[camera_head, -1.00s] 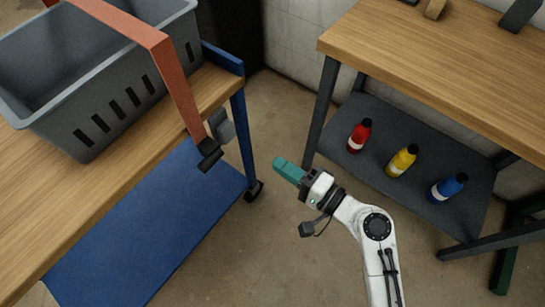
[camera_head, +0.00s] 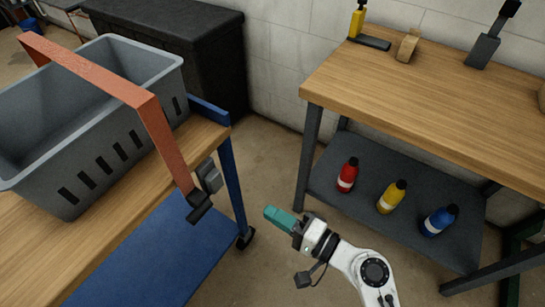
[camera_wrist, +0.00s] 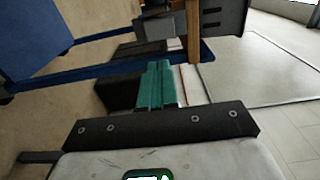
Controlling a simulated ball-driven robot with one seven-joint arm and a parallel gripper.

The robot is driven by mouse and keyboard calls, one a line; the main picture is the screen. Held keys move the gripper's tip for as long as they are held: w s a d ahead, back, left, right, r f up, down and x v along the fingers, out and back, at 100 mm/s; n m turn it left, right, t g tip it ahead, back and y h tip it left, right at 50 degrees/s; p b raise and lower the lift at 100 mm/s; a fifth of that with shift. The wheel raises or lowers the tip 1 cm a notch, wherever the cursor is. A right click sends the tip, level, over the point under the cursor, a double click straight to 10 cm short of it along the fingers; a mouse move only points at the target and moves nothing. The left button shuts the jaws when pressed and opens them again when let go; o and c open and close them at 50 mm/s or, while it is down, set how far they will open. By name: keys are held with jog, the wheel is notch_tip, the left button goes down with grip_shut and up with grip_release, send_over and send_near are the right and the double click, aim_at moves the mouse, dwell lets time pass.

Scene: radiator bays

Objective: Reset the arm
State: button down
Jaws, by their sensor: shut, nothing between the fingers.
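My gripper (camera_head: 280,218) has teal fingers that are closed together with nothing between them. In the head view it hangs over the open floor between the wooden cart and the workbench, with my white arm reaching up from the bottom edge. In the wrist view the gripper (camera_wrist: 156,85) points away from the camera, its teal fingers side by side and touching. It touches no object that I can see.
At left, a grey basket (camera_head: 60,160) with an orange-red handle (camera_head: 150,110) stands on a wood-topped cart (camera_head: 50,240) with a blue lower shelf (camera_head: 150,265). At right, a workbench (camera_head: 420,95) has red (camera_head: 347,175), yellow (camera_head: 391,197) and blue (camera_head: 438,221) bottles on its lower shelf.

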jog(key=s+d+f+n+g+h, duration=0.5)
jog(key=s+d+f, duration=0.2)
jog(key=f, duration=0.1)
jog(key=s+d+f+n+g+h, duration=0.2)
jog(key=s+d+g+h, duration=0.3)
jog(key=s+d+h, duration=0.7)
jog(key=s+d+r+y+p, duration=0.1)
jog(key=d+r+p, duration=0.1)
jog(key=r+p, duration=0.5)
jog(key=s+d+r+y+p, duration=0.1)
jog(key=d+r+p, duration=0.2)
jog(key=r+p, duration=0.3)
jog(key=shift+s+r+y+p, duration=0.3)
jog(key=shift+s+r+p, duration=0.05)
